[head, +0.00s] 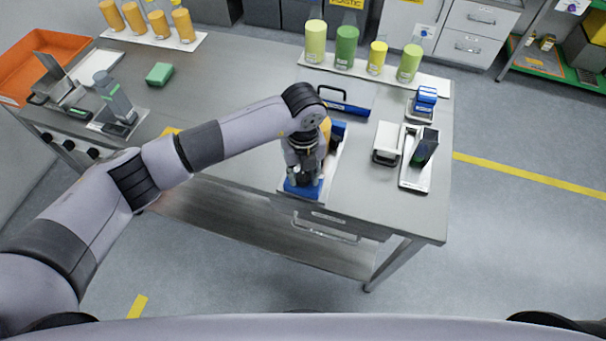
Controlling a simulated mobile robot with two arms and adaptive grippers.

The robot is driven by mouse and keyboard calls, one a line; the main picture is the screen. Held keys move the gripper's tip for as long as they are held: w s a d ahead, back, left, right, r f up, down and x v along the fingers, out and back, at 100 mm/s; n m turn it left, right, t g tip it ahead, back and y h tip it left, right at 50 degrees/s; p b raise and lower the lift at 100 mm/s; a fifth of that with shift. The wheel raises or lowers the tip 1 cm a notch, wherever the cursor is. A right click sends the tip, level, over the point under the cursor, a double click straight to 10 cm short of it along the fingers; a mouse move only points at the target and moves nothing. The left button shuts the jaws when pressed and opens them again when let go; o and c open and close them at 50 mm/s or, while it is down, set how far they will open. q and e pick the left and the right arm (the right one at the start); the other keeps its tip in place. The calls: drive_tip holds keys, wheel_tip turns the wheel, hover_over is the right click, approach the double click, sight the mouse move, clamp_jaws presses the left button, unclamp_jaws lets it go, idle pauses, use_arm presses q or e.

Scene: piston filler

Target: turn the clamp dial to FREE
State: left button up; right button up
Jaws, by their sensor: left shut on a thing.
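My left gripper (304,178) points down over a blue device (291,187) in a pale tray near the table's front edge. It is shut on a small part of that device. The fingers and wrist cover the part, so its shape and any markings are hidden. I cannot make out the clamp dial or the word FREE. An orange-yellow piece (326,135) shows just behind the wrist. My right gripper is not in view.
The grey steel table (235,75) holds a blue tray with a black handle (345,104), a white block (387,140), a dark green device on a plate (425,150) and several green and yellow cylinders (346,47) at the back. Open table lies left of my arm.

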sight(304, 177)
use_arm(q)
drive_tip(key=n+b, duration=0.1)
drive_tip(key=n, duration=0.4)
idle(0.6)
drive_tip(key=o, duration=1.1)
drive_tip(key=shift+o, duration=0.2)
drive_tip(key=shift+r, duration=0.15)
wheel_tip(304, 177, up, 12)
drive_tip(key=shift+d, duration=0.1)
